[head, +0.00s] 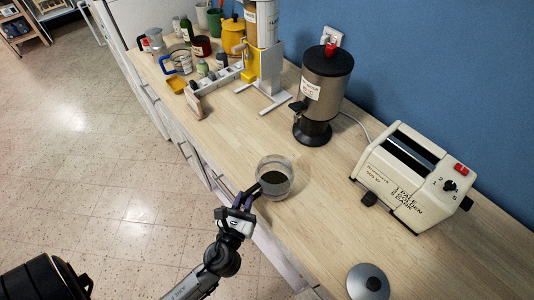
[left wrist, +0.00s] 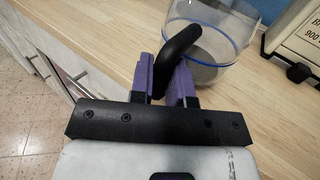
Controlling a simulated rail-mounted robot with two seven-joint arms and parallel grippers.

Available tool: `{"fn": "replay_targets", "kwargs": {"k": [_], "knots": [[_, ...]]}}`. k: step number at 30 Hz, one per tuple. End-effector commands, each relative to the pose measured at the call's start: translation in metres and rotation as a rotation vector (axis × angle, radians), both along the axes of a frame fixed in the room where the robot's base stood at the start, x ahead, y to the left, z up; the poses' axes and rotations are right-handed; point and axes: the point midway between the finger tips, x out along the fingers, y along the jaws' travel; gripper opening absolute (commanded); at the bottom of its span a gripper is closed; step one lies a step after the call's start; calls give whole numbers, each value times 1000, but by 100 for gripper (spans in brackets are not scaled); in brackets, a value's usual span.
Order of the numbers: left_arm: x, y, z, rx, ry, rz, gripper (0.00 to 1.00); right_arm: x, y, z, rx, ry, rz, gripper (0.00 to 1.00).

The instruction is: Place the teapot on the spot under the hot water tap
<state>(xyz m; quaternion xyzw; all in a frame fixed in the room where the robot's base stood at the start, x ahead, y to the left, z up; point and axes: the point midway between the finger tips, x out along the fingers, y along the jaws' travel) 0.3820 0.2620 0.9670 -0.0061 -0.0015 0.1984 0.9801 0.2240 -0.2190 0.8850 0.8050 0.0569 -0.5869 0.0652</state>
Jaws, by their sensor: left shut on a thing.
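I cannot tell whether the pot touches the counter. The hot water dispenser (head: 325,88) is a brushed metal cylinder with a black lid and red knob. Its black tap (head: 298,106) points front-left, above the round black base (head: 313,133). My right gripper is not in view.
A cream toaster (head: 412,182) stands right of the dispenser. A round grey lid (head: 368,282) lies at the front right. A white stand (head: 265,75) and several jars and jugs crowd the back left. The counter (head: 250,125) between pot and dispenser is clear.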

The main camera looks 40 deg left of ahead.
Motion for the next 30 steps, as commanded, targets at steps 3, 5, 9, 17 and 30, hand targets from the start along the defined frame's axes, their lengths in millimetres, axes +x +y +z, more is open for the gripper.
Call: {"fn": "replay_targets", "kwargs": {"k": [3, 5, 9, 17, 30], "knots": [[30, 12, 4, 3, -7, 0, 0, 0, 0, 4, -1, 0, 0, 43], [43, 18, 3, 2, -7, 0, 0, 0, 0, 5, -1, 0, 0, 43], [69, 29, 2, 1, -6, 0, 0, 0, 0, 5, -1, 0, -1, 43], [98, 41, 2, 2, -4, -1, 0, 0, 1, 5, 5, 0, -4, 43], [132, 55, 2, 2, -5, 0, 0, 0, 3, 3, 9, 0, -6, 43]]}}
